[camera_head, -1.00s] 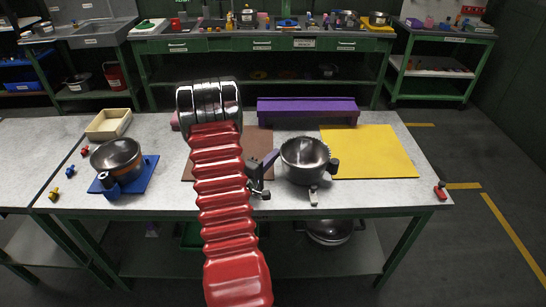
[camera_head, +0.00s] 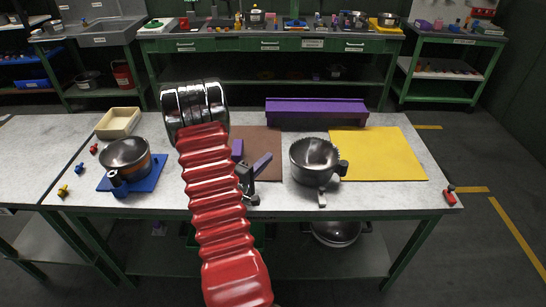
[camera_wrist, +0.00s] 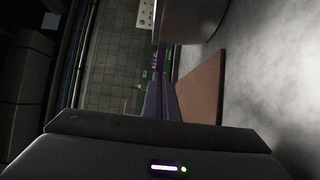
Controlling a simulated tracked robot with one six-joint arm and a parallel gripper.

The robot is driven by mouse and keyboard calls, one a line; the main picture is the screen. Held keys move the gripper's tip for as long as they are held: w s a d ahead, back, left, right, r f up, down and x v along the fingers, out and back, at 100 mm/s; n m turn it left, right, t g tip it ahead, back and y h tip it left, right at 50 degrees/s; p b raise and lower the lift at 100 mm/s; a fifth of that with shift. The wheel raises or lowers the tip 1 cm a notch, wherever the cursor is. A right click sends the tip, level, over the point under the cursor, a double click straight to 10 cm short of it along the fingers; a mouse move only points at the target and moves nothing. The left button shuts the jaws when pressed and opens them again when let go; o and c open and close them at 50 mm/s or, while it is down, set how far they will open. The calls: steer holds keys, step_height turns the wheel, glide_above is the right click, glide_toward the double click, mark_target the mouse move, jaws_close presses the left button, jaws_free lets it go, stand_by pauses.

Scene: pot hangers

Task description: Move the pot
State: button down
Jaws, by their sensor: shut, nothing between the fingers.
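A dark metal pot (camera_head: 314,156) with two handles stands upright on the bare grey table, between the brown mat and the yellow mat. Another metal pot (camera_head: 126,155) with a brownish lower wall stands on a blue mat (camera_head: 153,181) at the left. My gripper (camera_head: 264,161), with purple fingers, is just left of the dark pot and apart from it. In the wrist view, its fingers (camera_wrist: 161,95) are together and empty. A grey curved surface (camera_wrist: 190,20), likely the dark pot, shows at the top there. My red arm hides part of the table.
The brown mat (camera_head: 264,139) lies behind my gripper, and the yellow mat (camera_head: 377,153) is bare at the right. A purple block (camera_head: 315,112) stands at the back edge. A cream tray (camera_head: 118,122) and several small pegs are at the left; a red item (camera_head: 450,196) is at the right.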

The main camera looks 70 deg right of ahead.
steer(key=v, duration=0.6)
steer(key=shift+a+r, duration=0.1)
steer(key=shift+a, duration=0.1)
stand_by(0.5)
